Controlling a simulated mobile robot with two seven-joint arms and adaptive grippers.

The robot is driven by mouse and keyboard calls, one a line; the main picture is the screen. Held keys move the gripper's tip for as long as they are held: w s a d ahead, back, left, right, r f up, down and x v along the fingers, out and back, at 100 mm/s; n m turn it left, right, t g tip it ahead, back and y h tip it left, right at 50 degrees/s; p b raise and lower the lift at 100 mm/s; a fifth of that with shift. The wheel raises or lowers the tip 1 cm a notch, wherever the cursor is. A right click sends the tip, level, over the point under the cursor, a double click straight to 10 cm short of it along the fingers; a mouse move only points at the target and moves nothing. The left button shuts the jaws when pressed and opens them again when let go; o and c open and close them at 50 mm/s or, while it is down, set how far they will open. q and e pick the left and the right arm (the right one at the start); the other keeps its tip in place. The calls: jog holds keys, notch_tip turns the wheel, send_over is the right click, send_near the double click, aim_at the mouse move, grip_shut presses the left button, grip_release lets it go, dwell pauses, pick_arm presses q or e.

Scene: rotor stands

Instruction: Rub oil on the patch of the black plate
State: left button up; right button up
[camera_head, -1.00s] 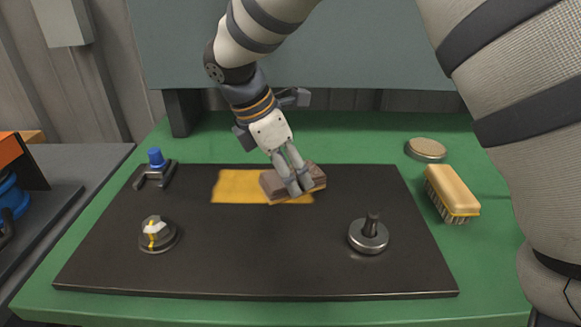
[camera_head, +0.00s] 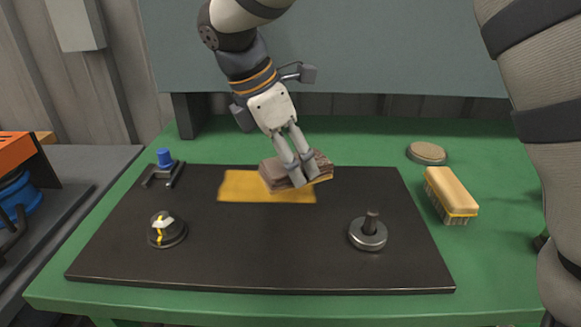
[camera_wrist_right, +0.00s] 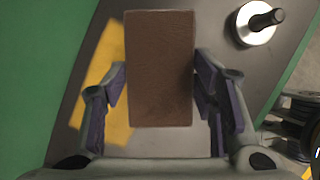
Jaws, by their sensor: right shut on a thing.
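The black plate (camera_head: 270,255) lies on the green table, with a yellow patch (camera_head: 240,187) on it toward the back. My right gripper (camera_head: 299,179) is shut on a brown block (camera_head: 272,175) above the right part of the patch. The block is tilted, and a yellow strip shows along its lower right edge. I cannot tell whether its lower edge touches the plate. In the right wrist view the brown block (camera_wrist_right: 160,70) sits between the fingers and covers part of the yellow patch (camera_wrist_right: 98,85). My left gripper is not in view.
A blue-knobbed clamp (camera_head: 164,169), a dark knob with yellow marks (camera_head: 166,229) and a metal post on a round base (camera_head: 368,233) stand on the plate. A brush (camera_head: 451,195) and a round tin (camera_head: 427,153) are at the right. The plate's front middle is clear.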

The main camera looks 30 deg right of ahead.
jog(key=shift+r, duration=1.3)
